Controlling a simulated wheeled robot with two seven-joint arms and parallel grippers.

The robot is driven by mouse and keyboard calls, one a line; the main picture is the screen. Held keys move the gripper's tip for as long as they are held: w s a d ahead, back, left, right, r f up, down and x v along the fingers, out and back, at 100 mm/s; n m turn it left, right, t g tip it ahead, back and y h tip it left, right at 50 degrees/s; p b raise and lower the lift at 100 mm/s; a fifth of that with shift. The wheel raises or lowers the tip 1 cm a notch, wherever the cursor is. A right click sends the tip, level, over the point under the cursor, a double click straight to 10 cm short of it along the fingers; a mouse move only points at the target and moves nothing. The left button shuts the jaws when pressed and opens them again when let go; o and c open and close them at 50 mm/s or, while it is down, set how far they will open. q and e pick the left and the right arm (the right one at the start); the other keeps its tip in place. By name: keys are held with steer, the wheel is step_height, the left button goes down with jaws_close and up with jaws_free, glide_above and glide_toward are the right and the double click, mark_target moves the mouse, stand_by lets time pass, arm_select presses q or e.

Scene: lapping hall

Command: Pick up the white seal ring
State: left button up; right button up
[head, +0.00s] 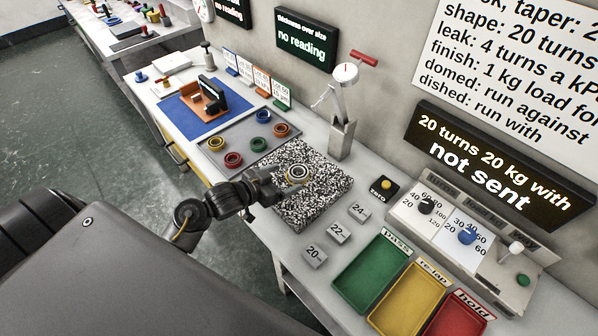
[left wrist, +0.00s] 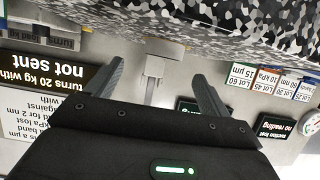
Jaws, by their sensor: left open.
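The white seal ring (head: 298,174) lies on the black-and-white speckled granite block (head: 325,189) in the head view, with a dark centre. My left gripper (head: 284,178) comes in from the left, low over the block, its tip right beside the ring. Whether it touches the ring I cannot tell. The speckled block (left wrist: 250,20) fills the top there, and the ring does not show. My right gripper is not in view.
A grey tray (head: 237,141) with several coloured rings lies behind the block. A grey stand (head: 342,138) with a gauge rises at the wall side. Blocks marked 20 (head: 314,257), 22 (head: 338,233) and 24 (head: 360,213) and a green tray (head: 372,274) stand nearer.

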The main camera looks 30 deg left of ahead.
mark_target(303, 170)
arm_select(q)
steer(key=shift+w+d+f, duration=0.15)
steer(key=shift+w+f, duration=0.1)
steer(key=shift+w, duration=0.35)
steer(key=shift+w+d+f, duration=0.1)
steer(key=shift+w+f, duration=0.05)
steer(key=shift+w, duration=0.15)
steer(key=shift+w+d+p, duration=0.1)
steer(key=shift+w+p, duration=0.2)
steer(key=shift+w, duration=0.05)
steer(key=x, duration=0.4)
steer(key=shift+w+f+p, duration=0.1)
steer(key=shift+f+p, duration=0.15)
steer(key=shift+p, duration=0.15)
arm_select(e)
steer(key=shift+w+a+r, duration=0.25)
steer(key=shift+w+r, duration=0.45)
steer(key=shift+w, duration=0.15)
arm_select(q)
steer(key=shift+c, duration=0.3)
steer(key=c, duration=1.1)
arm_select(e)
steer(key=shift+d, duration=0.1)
